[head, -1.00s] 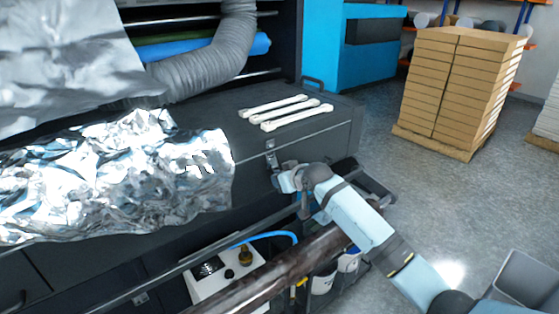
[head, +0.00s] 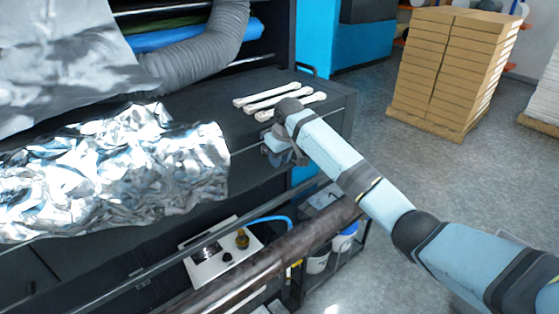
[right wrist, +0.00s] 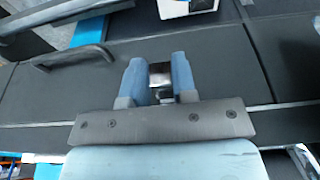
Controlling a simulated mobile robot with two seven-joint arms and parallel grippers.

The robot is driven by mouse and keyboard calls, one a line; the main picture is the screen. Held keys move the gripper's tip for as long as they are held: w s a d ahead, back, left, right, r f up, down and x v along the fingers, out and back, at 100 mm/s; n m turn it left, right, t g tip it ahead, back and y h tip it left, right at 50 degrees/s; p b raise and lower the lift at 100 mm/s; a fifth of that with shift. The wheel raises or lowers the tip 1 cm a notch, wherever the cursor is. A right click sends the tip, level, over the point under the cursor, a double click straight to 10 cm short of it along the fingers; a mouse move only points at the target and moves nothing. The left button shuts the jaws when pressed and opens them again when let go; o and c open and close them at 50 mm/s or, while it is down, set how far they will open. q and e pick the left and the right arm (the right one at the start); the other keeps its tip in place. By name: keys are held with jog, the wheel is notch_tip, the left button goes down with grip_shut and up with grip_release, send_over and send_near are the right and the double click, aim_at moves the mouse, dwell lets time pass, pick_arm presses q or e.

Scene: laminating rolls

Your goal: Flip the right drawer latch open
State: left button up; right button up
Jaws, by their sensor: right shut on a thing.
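The right drawer latch (right wrist: 160,76) is a small shiny metal piece on the dark drawer front. It shows between the two blue fingers of my right gripper (right wrist: 158,66) in the right wrist view. The gripper is shut on it. In the head view my right gripper (head: 277,152) is at the right part of the dark cabinet front, just below the top edge, and hides the latch. How far the latch is turned cannot be told. My left gripper is not in view.
Several white wrenches (head: 272,100) lie on the cabinet top (head: 220,103) above my right gripper. Crumpled silver foil (head: 110,175) covers the left side. A brown roller (head: 270,265) and a rail run below. Stacked boxes (head: 447,75) stand on the floor at the right.

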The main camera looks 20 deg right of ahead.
jog(key=shift+r+g, duration=0.2)
jog(key=shift+g, duration=0.2)
jog(key=o, duration=0.9)
jog(key=shift+r, duration=0.15)
jog(key=r, duration=0.4)
jog(key=s+r+b, duration=0.1)
jog(key=r, duration=0.4)
jog(key=s+r+b, duration=0.1)
jog(key=r, duration=0.3)
jog(key=shift+d+r, duration=0.15)
jog(key=shift+d, duration=0.2)
